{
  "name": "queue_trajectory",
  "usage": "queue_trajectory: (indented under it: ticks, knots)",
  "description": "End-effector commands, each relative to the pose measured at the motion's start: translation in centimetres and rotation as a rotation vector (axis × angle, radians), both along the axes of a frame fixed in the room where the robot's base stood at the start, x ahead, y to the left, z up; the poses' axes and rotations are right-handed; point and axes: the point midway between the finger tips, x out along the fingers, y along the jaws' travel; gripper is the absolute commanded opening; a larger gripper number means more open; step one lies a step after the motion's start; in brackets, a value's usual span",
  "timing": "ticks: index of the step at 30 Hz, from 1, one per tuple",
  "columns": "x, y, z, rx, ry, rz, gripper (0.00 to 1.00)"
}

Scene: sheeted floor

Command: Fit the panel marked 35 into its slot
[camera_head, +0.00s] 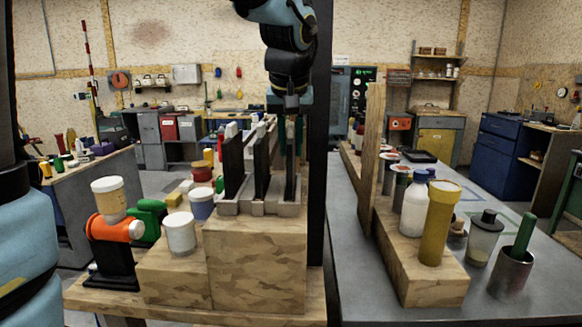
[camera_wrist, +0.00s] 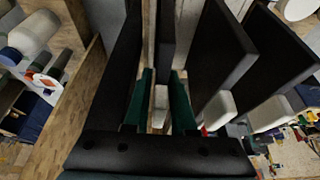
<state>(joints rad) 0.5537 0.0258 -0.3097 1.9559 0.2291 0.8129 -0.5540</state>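A pale grey slotted rack (camera_head: 228,208) stands on a wooden block in the head view. Two black panels, one on the left (camera_head: 233,165) and one in the middle (camera_head: 262,165), stand upright in it. A third black panel (camera_head: 291,172) stands at the rack's right end, below my gripper (camera_head: 291,130). In the wrist view, my gripper's green fingers (camera_wrist: 161,75) are apart, on either side of this panel's edge (camera_wrist: 166,35). Narrow gaps seem to show beside it. The other two panels (camera_wrist: 220,60) (camera_wrist: 272,80) are to the right. No number is readable.
A wooden block (camera_head: 257,255) carries the rack, with jars, including a white one (camera_head: 180,233), on its left. On the right, a grey table (camera_head: 400,312) holds a wooden stand with a yellow cylinder (camera_head: 440,222) and white bottle (camera_head: 414,207). A tall wooden board (camera_head: 374,140) rises between.

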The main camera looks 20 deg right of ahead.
Motion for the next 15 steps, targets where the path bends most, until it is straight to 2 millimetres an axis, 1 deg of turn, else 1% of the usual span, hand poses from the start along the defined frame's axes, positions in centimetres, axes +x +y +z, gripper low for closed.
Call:
queue_trajectory:
  ticks: [1, 6, 15]
  knots:
    - [-0.01, 0.0, 0.02, 0.0, 0.0, 0.0, 0.17]
    - [-0.01, 0.0, 0.02, 0.0, 0.0, 0.0, 0.0]
    - [-0.01, 0.0, 0.03, 0.0, 0.0, 0.0, 0.0]
